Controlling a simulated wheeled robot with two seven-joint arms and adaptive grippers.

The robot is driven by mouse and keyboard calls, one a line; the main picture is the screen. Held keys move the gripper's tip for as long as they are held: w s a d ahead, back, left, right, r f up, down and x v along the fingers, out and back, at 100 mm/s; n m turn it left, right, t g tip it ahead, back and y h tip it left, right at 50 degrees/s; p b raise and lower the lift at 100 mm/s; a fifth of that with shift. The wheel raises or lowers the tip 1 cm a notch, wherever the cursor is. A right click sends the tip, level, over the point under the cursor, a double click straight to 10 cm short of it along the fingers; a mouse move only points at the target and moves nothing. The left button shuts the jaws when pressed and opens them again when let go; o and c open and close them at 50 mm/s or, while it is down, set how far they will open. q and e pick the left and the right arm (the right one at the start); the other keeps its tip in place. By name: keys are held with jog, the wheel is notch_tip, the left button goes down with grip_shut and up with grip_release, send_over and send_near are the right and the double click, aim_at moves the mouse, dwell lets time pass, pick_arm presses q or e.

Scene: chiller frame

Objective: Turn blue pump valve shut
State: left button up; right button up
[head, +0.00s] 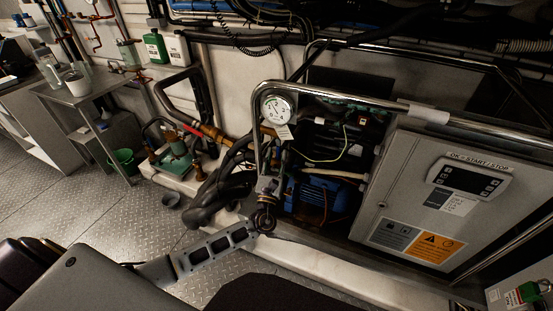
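The blue pump (318,200) sits low inside the open frame, left of the control cabinet. A dark round part (264,220), perhaps the valve handle, shows at the foot of the chrome pipe just left of the pump. I cannot tell its turned position. My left gripper (258,228) reaches in from the lower left, its tip at or very close to this dark part. The tip is small and dark, so whether it is open, shut or touching is unclear. My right gripper is not in view.
A pressure gauge (276,108) and chrome rail stand above the pump. Thick black hoses (222,185) crowd the left side. The control cabinet (425,200) blocks the right.

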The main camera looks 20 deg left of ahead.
pick_arm(q)
jog(key=v, duration=1.2)
dwell(0.5)
jog(key=shift+s, duration=0.1)
dwell(0.4)
